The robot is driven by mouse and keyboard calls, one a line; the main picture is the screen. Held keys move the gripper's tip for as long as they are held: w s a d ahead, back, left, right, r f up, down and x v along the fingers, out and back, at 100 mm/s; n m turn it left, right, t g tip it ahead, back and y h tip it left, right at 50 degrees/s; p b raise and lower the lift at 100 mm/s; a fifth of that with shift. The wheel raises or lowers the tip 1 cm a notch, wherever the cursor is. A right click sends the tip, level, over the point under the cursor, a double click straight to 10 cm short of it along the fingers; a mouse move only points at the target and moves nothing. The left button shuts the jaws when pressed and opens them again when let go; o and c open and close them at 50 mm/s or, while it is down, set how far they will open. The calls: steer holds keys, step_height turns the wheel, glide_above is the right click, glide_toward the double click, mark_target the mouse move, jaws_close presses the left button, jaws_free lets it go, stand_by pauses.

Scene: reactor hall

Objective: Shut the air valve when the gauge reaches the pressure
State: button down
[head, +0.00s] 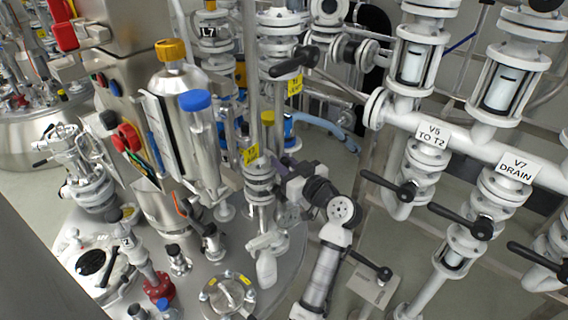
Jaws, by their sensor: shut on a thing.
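My arm rises from the bottom centre in the head view, and my gripper (282,178) points left at the slim vertical pipe with flanged fittings (259,180) above the steel vessel lid. The gripper is shut on a small part by this pipe, which looks like a valve handle; the fingers and wrist largely hide it. A purplish piece (291,162) shows beside the fingers. A small pale round face, perhaps the gauge (288,215), shows just below the gripper. It is too small to read any needle or pressure.
Room around the gripper is tight.

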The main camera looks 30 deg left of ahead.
steer(key=w+d+f+m+g+h+p, duration=0.1)
steer(key=w+f+m+g+p, duration=0.2)
steer(key=w+f+m, duration=0.8)
steer(key=shift+d+m+g, duration=0.3)
steer(key=shift+m, duration=2.1)
steer(key=shift+s+f, duration=0.1)
steer(key=shift+f, duration=0.05)
steer(key=c, duration=1.3)
jaws_free()
steer(key=shift+d, duration=0.1)
steer(key=b+v, duration=0.1)
steer(key=v, duration=0.3)
steer(key=b+v, duration=0.1)
steer(key=v, duration=0.4)
steer(key=b+v, duration=0.1)
steer(key=v, duration=0.3)
steer(key=shift+d+r, duration=0.25)
steer(key=shift+r, duration=0.1)
